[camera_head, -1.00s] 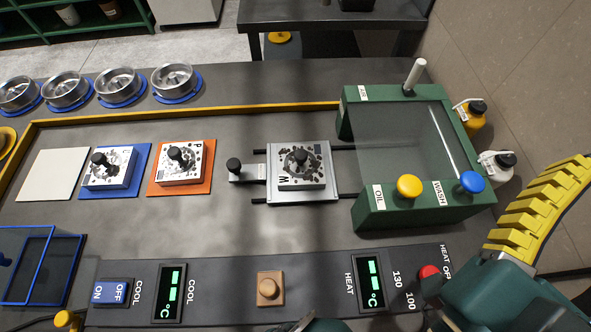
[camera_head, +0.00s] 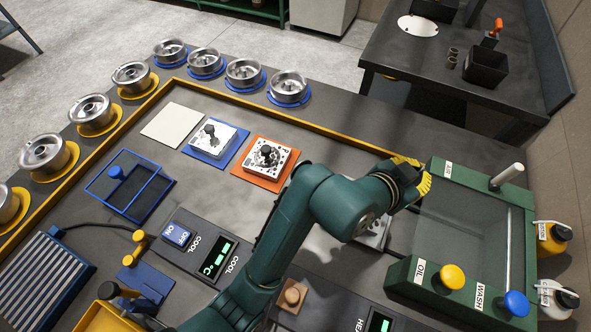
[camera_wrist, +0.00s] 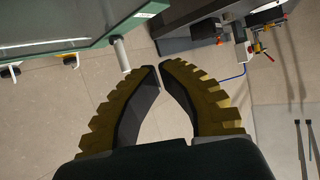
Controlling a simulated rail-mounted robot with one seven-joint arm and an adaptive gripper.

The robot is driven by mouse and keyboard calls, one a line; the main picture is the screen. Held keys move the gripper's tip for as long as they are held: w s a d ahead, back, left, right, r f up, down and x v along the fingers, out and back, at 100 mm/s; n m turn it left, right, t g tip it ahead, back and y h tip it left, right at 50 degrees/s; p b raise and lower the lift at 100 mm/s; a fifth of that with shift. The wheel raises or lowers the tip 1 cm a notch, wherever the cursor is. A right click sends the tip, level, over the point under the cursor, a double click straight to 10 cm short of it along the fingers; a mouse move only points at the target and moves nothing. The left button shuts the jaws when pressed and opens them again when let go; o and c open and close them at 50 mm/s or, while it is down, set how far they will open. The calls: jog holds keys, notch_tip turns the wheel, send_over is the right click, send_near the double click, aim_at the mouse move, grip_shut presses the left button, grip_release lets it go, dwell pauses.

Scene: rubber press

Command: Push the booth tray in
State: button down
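The booth tray (camera_head: 374,242) is a silver plate just left of the green booth (camera_head: 405,282) in the head view. My arm covers most of it, including its handle. Part of a pale mold seems to show on it, but I cannot tell how far the tray stands out. My gripper (camera_head: 422,180) has yellow ribbed fingers and is above the booth's back left corner, beside the tray. In the wrist view the fingertips (camera_wrist: 167,67) nearly meet, with nothing held between them. The booth shows at the upper left of the wrist view (camera_wrist: 70,25).
Molds sit on an orange pad (camera_head: 254,180) and a blue pad (camera_head: 196,155) to the left. A yellow rail (camera_head: 330,137) edges the table.

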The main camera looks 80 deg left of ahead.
jog(key=s+a+f+n+g+p, duration=0.25)
jog(key=s+a+f, duration=0.3)
jog(key=a, duration=0.35)
jog(key=s+a+f+n+h+p, duration=0.1)
jog(key=s+a+f, duration=0.1)
jog(key=s, duration=0.5)
jog(key=s+a+f+n+g+h+p, duration=0.1)
jog(key=s+a+f+h+p, duration=0.1)
jog(key=s+f, duration=0.3)
jog(key=s+a+f+n+g+h+p, duration=0.1)
jog(key=s+a+f+p, duration=0.1)
jog(key=s, duration=0.7)
jog(key=shift+s+a+f, duration=0.15)
jog(key=shift+a+f, duration=0.15)
jog(key=shift+f, duration=0.3)
jog(key=shift+s+a+f, duration=0.15)
jog(key=shift+a+f, duration=0.15)
jog(key=shift+f, duration=0.25)
jog(key=b+x, duration=0.2)
jog(key=x, duration=0.7)
jog(key=shift+w+f, duration=0.15)
jog(key=shift+f, duration=0.05)
